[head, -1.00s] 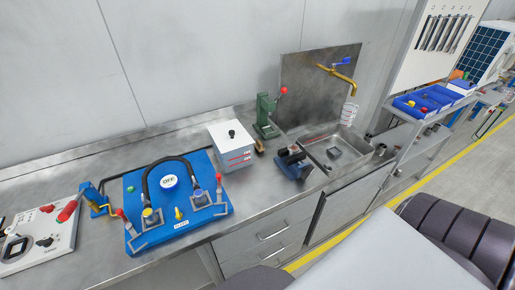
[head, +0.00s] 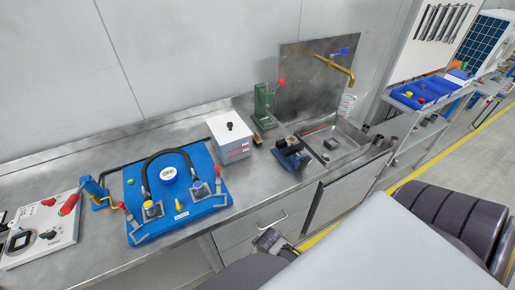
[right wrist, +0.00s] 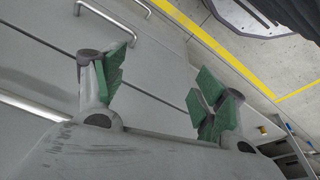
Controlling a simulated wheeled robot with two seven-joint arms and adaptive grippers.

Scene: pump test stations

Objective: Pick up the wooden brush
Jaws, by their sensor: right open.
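A small brown object that looks like the wooden brush (head: 257,139) lies on the steel counter between the white box and the green hand press. It is tiny in the head view, so its shape is unclear, and the box partly hides it. My right gripper (head: 272,241) shows in front of the drawers, below the counter edge and well apart from the brush. In the right wrist view the same gripper (right wrist: 160,83) has its green fingers spread with nothing between them. My left gripper is not in view.
A white box (head: 230,138), a green press (head: 264,107) with a red knob, and a dark blue vise (head: 292,154) stand around the brush. A blue pump board (head: 176,196) is at left, a sink (head: 334,140) at right. The counter's front strip is clear.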

